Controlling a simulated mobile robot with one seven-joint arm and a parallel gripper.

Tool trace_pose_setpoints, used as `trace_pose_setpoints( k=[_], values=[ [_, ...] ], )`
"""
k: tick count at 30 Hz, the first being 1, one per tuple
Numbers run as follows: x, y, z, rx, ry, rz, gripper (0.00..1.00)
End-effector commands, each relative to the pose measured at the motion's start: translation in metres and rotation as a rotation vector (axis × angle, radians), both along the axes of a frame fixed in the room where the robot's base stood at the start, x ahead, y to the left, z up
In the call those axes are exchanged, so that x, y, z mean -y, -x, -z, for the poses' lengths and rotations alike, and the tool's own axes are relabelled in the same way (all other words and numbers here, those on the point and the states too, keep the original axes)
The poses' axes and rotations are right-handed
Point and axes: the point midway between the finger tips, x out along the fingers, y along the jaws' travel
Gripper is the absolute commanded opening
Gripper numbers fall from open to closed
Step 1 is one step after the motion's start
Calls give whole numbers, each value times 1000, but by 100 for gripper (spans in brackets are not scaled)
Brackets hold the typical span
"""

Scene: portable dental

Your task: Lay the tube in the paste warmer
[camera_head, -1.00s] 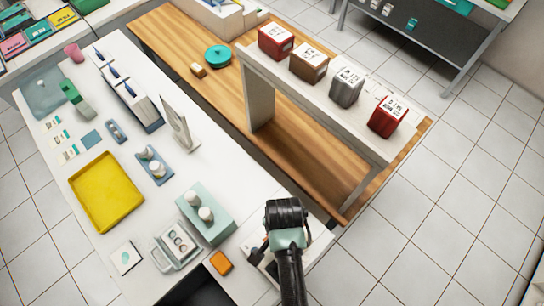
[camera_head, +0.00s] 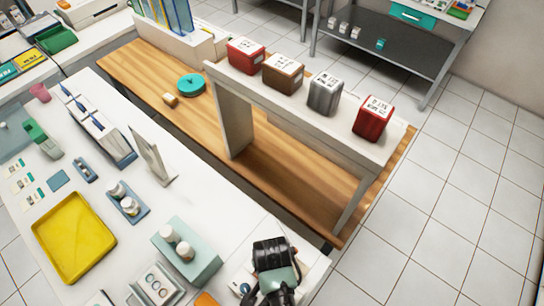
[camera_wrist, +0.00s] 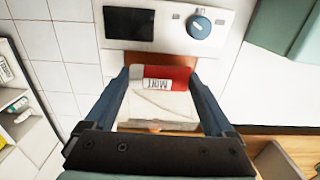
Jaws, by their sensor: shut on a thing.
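The tube (camera_wrist: 155,103), white with a red band and a "MINT" label, is between the two blue fingers of my gripper (camera_wrist: 168,100), which is shut on it. A white unit with a dark display and a blue round knob (camera_wrist: 200,27) is beyond the tube in the wrist view; it looks like the paste warmer (camera_wrist: 170,18). I cannot tell whether the tube touches it. In the head view my gripper (camera_head: 272,258) is over the near right end of the white counter. There it hides the tube and part of the white unit.
A pale green block (camera_head: 190,265) with two white jars stands left of my gripper. A yellow tray (camera_head: 75,240) lies farther left. Behind, a raised white shelf (camera_head: 300,112) holds red, brown and grey boxes above a wooden bench (camera_head: 190,125). Tiled floor is open at right.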

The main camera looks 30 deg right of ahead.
Motion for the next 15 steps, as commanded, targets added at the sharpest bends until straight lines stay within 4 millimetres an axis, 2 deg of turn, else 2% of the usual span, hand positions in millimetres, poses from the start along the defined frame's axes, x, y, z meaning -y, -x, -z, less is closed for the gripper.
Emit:
trace_pose_setpoints(
  k=[4,13,14,15],
  values=[
    [0,-1,11,1,1,0,35],
    [0,-1,11,1,1,0,35],
    [0,-1,11,1,1,0,94],
    [0,-1,11,1,1,0,100]
  ],
)
